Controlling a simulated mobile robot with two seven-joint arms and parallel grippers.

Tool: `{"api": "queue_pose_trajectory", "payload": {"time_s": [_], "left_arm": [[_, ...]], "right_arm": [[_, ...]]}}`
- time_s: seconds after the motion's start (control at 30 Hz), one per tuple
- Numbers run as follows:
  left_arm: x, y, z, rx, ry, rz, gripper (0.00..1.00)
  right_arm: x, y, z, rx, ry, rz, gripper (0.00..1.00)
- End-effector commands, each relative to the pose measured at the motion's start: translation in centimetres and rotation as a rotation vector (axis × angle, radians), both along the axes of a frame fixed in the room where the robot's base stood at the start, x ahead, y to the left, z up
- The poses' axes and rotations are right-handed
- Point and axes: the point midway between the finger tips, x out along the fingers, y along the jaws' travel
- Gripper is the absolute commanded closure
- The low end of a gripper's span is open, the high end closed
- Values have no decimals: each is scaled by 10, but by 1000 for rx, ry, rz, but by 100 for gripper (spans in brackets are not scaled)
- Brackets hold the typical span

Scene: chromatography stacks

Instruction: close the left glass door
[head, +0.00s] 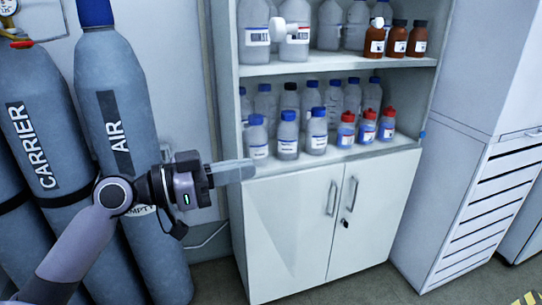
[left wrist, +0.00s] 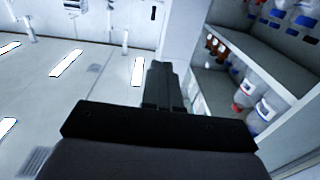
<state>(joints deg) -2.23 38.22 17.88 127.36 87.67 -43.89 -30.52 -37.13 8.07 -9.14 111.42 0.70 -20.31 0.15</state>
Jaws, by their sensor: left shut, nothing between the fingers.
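My left gripper (head: 232,172) is shut and empty. Its fingers point right, in front of the left edge of the tall white cabinet (head: 277,192), at about the height of the lower open shelf's front edge. I cannot clearly make out the left glass door or its angle; the shelves look unobstructed in the head view. Whether the fingers touch anything cannot be told. In the left wrist view the dark shut fingers (left wrist: 162,85) point toward a pale upright beside the bottle shelves. My right gripper is not in view.
Blue-capped bottles (head: 287,135) and brown bottles (head: 397,40) stand on the shelves. Solid lower doors (head: 290,230) with two handles are shut. Grey gas cylinders (head: 110,100) stand close at left. A white louvred unit (head: 490,190) stands at right.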

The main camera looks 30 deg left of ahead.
Motion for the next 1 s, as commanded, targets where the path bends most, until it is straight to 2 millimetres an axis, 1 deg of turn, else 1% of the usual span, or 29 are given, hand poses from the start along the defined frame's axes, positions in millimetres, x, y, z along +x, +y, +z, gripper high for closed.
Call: {"api": "queue_pose_trajectory", "payload": {"time_s": [0.03,0.2,0.4,0.6,1.0], "left_arm": [[6,-4,4,-4,0,0,100],[24,-19,4,-6,-1,0,100],[41,-33,3,-4,0,2,100],[47,-38,0,-2,0,1,100],[47,-38,0,-2,1,2,100]], "right_arm": [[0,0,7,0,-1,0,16],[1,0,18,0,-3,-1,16],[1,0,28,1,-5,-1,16],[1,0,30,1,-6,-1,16],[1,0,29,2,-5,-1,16]]}}
